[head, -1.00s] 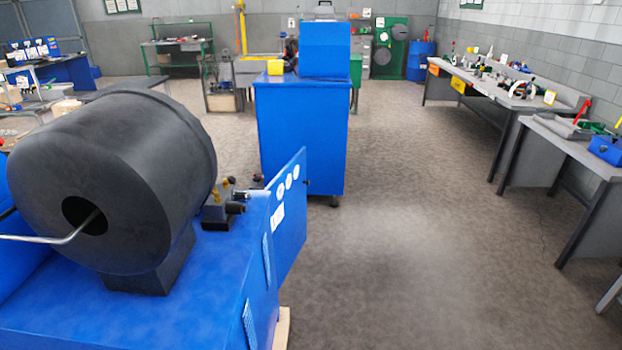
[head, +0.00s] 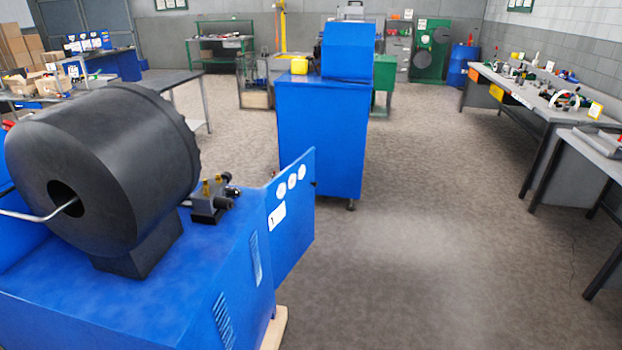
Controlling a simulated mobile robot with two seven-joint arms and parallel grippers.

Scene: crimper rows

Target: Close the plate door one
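The blue plate door (head: 291,212) stands open at the far right corner of the near blue machine (head: 160,270). It sticks out to the right and away from the machine's side. Round white labels and a white tag marked with what looks like a 1 show on its face. Neither of my grippers shows in the head view.
A large black drum (head: 105,170) with a bent metal rod sits on the near machine, with small black and brass fittings (head: 210,197) behind it. A second blue cabinet (head: 322,135) stands beyond the door. Benches with tools (head: 540,95) line the right wall. The floor (head: 430,250) between is clear.

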